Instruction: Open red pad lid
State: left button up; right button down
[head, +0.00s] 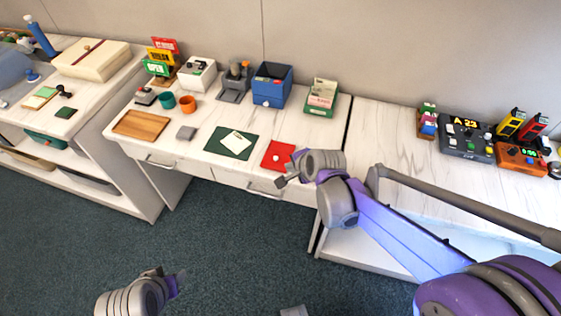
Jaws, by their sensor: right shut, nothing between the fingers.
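A red pad (273,162), flat and roughly square, lies near the front edge of the white marbled desk, with a small pale spot on it. I cannot tell its lid apart from its body. My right gripper (283,181) is shut and empty, just in front of the pad at the desk's front edge. The wrist hides part of the pad's right side, and I cannot tell if the fingers touch it. My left gripper (172,279) is low over the carpet at the bottom left, away from the desk; its finger opening is unclear.
A dark green mat (216,149) with a pale card lies left of the pad. Behind stand a blue box (272,88) and a green tray (321,105) with cards. A wooden board (141,123) lies farther left.

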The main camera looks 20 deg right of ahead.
aim_at(286, 156)
jog(key=x, duration=0.3)
jog(key=w+x, duration=0.1)
jog(key=x, duration=0.1)
jog(key=shift+w+a+r, duration=0.15)
jog(key=shift+w+r, duration=0.05)
jog(key=shift+w+a+f, duration=0.15)
jog(key=shift+w+f, duration=0.05)
jog(key=shift+w, duration=0.55)
jog(key=w+d, duration=0.1)
jog(key=w, duration=0.1)
jog(key=w+d+b, duration=0.1)
jog(key=w+d, duration=0.1)
jog(key=shift+w+d, duration=0.2)
jog(key=shift+w, duration=0.2)
jog(key=shift+s, duration=0.1)
